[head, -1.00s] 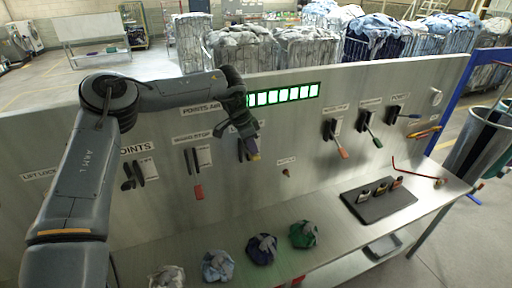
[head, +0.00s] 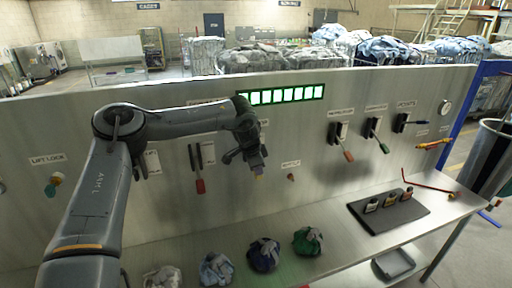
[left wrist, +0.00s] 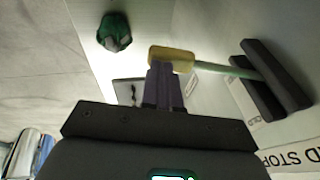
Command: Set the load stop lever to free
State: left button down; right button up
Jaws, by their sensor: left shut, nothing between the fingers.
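The load stop lever has a yellow handle (left wrist: 172,58) on a pale green rod that comes out of a black slotted mount (left wrist: 270,80) in the left wrist view. Part of a label ending in "D STOP" (left wrist: 295,157) shows beside it. My left gripper (left wrist: 165,68) is shut and empty, its purple fingertips right at the yellow handle; I cannot tell whether they touch. In the head view my left gripper (head: 257,168) is in front of the panel and hides most of this lever. A bit of yellow shows at its tip. My right gripper is out of view.
A red-handled lever (head: 200,186) stands close left of my gripper. More levers (head: 348,156) are farther right on the panel (head: 90,210). Several cloth bundles (head: 263,254) and a dark tray (head: 388,217) with small bottles lie on the shelf below.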

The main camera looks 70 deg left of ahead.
pick_arm(q)
jog(key=shift+a+f+b, duration=0.1)
jog(key=shift+f+b, duration=0.4)
jog(key=shift+f, duration=0.7)
jog(key=shift+s+a+f, duration=0.1)
jog(key=shift+f, duration=0.15)
jog(key=s+d+r, duration=0.3)
jog(key=d+r, duration=0.4)
jog(key=r, duration=0.4)
jog(key=shift+s+d+r, duration=0.25)
jog(key=shift+d+r, duration=0.1)
